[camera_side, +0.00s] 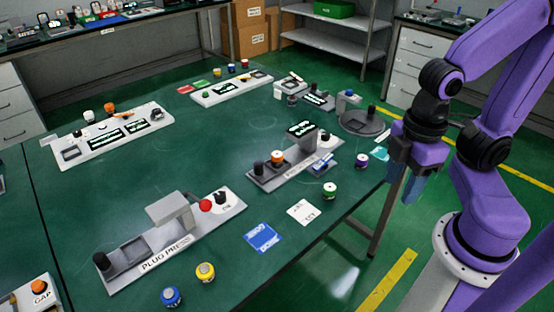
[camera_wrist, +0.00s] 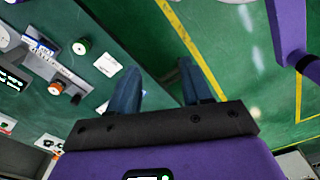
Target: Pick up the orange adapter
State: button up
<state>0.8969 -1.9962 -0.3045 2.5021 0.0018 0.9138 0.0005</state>
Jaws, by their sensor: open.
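An orange-topped cylinder (camera_side: 277,157), which looks like the orange adapter, stands on the grey fixture (camera_side: 262,181) near the middle of the table, beside a black knob. It also shows as an orange round top (camera_wrist: 56,87) at the left in the wrist view. Other orange parts show on the left station (camera_side: 110,107) and at the GAP station (camera_side: 39,284); I cannot tell for certain which is the adapter. My gripper (camera_side: 404,190) hangs past the table's right edge, well apart from the orange cylinder. In the wrist view its blue fingers (camera_wrist: 160,88) are apart with nothing between them.
A green-banded spool (camera_side: 330,190) and a purple-banded one (camera_side: 362,160) stand near the right edge. A white card (camera_side: 303,212) and a blue card (camera_side: 262,237) lie in front. The plug press (camera_side: 165,250), yellow spool (camera_side: 205,273) and blue spool (camera_side: 171,296) are nearer the camera.

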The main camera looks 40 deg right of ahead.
jog(key=n+t+h, duration=0.9)
jog(key=n+h, duration=0.1)
jog(key=n, duration=0.5)
send_near(277, 158)
jog(key=x, duration=1)
jog(key=shift+w+d+f, duration=0.15)
jog(key=shift+d+f, duration=0.05)
jog(key=shift+d, duration=0.05)
jog(key=shift+t, duration=0.3)
grip_shut()
